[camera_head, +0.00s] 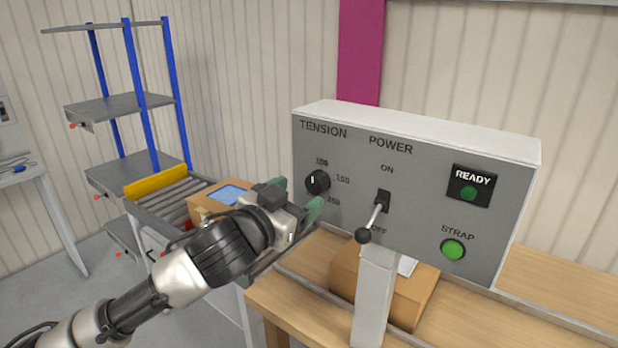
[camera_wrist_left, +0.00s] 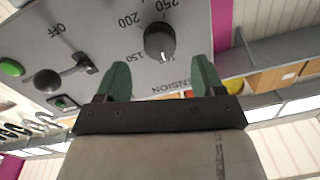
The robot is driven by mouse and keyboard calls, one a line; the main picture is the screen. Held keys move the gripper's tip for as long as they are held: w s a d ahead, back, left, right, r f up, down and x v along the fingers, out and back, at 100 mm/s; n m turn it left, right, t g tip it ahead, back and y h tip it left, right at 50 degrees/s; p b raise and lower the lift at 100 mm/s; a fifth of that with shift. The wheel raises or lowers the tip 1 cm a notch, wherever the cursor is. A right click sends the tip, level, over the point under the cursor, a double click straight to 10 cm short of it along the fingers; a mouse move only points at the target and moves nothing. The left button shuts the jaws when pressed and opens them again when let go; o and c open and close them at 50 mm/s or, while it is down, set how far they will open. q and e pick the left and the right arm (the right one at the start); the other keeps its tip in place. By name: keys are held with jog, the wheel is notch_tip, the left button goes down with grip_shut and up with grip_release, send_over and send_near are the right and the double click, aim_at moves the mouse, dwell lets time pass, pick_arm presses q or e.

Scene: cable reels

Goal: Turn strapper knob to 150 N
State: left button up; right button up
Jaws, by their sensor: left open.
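The black tension knob (camera_head: 318,182) is on the left of the grey strapper panel (camera_head: 430,215). Its white mark points up at 100; the 150 and 200 labels follow on its right side. In the left wrist view, the knob (camera_wrist_left: 160,41) shows upside down, with its mark at the lower edge near a partly hidden label. My left gripper (camera_head: 296,196) is open and empty, its green fingertips just short of the panel and slightly lower left of the knob. In its wrist view, the knob lies ahead, between the fingertips (camera_wrist_left: 160,72) sideways. My right gripper is out of view.
The power lever (camera_head: 373,219) slants down toward OFF, right of the knob. Further right are a green READY lamp (camera_head: 468,193) and green STRAP button (camera_head: 452,250). A cardboard box (camera_head: 405,300) sits below the panel; another box (camera_head: 205,206) is on rollers behind my arm.

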aim_at(313, 185)
pick_arm(q)
jog(key=p+x, duration=0.1)
jog(key=x, duration=0.3)
jog(key=shift+w+d+r, duration=0.1)
jog(key=shift+r, duration=0.05)
jog(key=shift+w+d, duration=0.25)
jog(key=shift+w, duration=0.15)
jog(key=c, duration=0.9)
